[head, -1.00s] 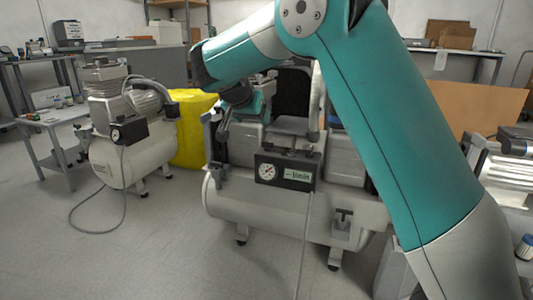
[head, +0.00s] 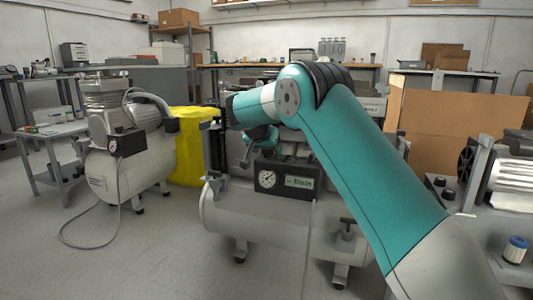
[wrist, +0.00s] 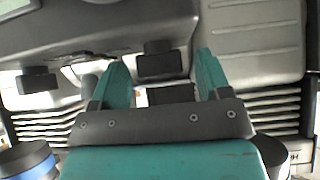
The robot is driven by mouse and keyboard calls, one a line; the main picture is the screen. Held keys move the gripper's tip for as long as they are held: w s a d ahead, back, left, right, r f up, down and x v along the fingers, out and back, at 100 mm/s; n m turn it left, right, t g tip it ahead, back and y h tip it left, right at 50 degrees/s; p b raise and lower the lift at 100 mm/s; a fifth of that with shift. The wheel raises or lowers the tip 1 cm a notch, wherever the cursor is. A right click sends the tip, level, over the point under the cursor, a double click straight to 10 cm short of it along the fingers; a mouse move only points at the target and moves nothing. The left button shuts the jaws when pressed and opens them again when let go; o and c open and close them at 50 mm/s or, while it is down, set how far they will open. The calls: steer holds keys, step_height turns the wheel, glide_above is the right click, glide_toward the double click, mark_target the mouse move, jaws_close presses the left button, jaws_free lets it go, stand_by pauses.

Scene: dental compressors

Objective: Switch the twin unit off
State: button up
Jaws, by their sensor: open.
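The twin unit stands in the middle of the head view: a pale grey tank (head: 270,220) on feet, with a dark panel (head: 268,178) carrying a round gauge and an "l/min" label. My gripper (head: 250,152) is above and just behind the panel's left part, partly hidden by my arm. In the wrist view the two teal fingers of my gripper (wrist: 158,80) are apart with nothing held. Beyond them are a dark block (wrist: 160,62), another dark block (wrist: 38,81) at left, and ribbed pale housings (wrist: 255,40). I cannot tell which part is the switch.
Another compressor (head: 125,165) with a hose stands at left beside a yellow cover (head: 192,150). A machine (head: 510,185) stands close at right, near a blue-banded canister (head: 515,249). A cardboard panel (head: 450,125) is behind. The floor at front left is clear, apart from a cable.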

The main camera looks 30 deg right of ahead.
steer(key=shift+c, duration=0.4)
steer(key=c, duration=0.8)
steer(key=shift+c, duration=0.2)
steer(key=shift+n, duration=0.3)
steer(key=n+y+p, duration=0.1)
steer(key=n+t, duration=0.1)
steer(key=shift+s+d+r+n+t+y+p, duration=0.2)
steer(key=shift+n+t+y+p, duration=0.1)
steer(key=shift+y+p, duration=0.1)
steer(key=n+t+y+p, duration=0.1)
steer(key=n+y+p, duration=0.1)
steer(key=n+p, duration=0.1)
steer(key=shift+d+r+n+y+p, duration=0.1)
steer(key=shift+n+y+p, duration=0.2)
steer(key=shift+n+p, duration=0.15)
steer(key=n+y+p, duration=0.3)
steer(key=n+p, duration=0.1)
steer(key=p, duration=0.1)
steer(key=shift+d+t, duration=0.1)
steer(key=shift+t, duration=0.3)
steer(key=shift+f+n+y+p, duration=0.25)
steer(key=shift+n+y+p, duration=0.75)
steer(key=shift+n+p, duration=0.15)
steer(key=shift+f, duration=0.1)
